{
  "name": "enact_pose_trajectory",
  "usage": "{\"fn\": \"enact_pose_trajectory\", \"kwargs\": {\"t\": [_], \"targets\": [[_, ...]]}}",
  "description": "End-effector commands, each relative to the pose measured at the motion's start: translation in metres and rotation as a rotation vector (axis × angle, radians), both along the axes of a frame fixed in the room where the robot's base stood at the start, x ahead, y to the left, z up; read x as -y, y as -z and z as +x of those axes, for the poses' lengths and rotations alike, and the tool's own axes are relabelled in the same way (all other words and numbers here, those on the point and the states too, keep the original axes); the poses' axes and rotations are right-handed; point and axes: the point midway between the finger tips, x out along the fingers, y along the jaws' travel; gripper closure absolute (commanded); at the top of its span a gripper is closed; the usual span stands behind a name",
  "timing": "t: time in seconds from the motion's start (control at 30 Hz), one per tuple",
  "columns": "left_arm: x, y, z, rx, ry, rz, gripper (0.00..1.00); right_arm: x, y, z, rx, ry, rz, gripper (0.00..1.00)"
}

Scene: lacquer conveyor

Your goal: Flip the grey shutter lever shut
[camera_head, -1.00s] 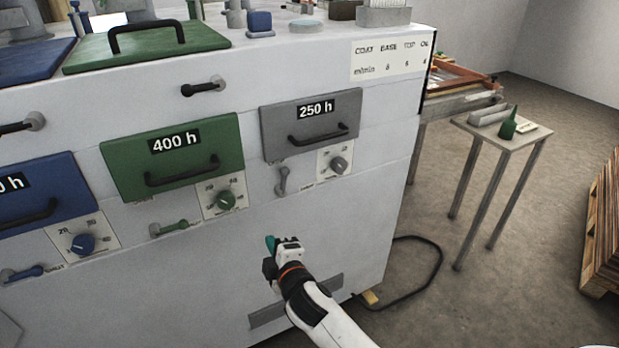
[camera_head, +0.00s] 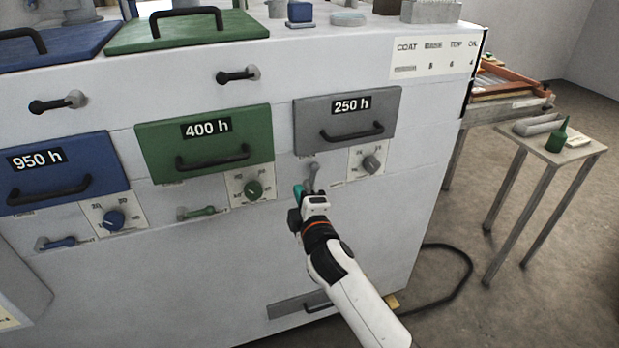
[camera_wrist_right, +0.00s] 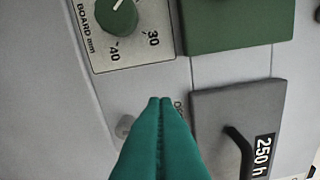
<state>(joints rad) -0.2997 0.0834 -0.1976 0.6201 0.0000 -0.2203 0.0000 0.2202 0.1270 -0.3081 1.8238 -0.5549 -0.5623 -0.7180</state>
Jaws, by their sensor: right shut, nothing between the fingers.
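The grey shutter lever (camera_head: 312,177) is below the grey 250 h panel (camera_head: 347,117) in the head view, left of the grey dial. It stands nearly upright, its lower part close behind my right gripper. My right gripper (camera_head: 298,192) is shut and empty, its green fingertips just left of the lever; I cannot tell whether they touch it. In the right wrist view the shut green fingers (camera_wrist_right: 160,105) lie near the edge of the grey panel (camera_wrist_right: 235,105). A grey rounded end (camera_wrist_right: 124,126), probably of the lever, shows beside them; the rest is hidden. My left gripper is not in view.
The grey dial (camera_head: 371,163) is right of the lever. The green lever (camera_head: 197,212) and blue lever (camera_head: 60,242) lie nearly level farther left. The 250 h panel's black handle (camera_head: 352,133) sticks out above. A side table (camera_head: 545,150) stands at right.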

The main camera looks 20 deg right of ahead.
Motion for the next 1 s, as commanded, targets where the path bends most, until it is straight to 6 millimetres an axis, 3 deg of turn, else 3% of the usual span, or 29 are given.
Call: {"fn": "enact_pose_trajectory", "kwargs": {"t": [0.23,0.3,0.5,1.0], "targets": [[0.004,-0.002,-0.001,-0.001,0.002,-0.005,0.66,0.001,-0.001,0.054,0.001,0.001,0.0,1.0],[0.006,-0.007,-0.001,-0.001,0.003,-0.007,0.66,0.016,0.002,0.054,-0.002,0.003,-0.004,1.0],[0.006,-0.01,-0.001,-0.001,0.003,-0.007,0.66,0.035,0.006,0.058,0.001,0.001,-0.002,1.0],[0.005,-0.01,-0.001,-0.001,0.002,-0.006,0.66,0.039,0.007,0.059,0.0,0.0,0.004,1.0]]}}
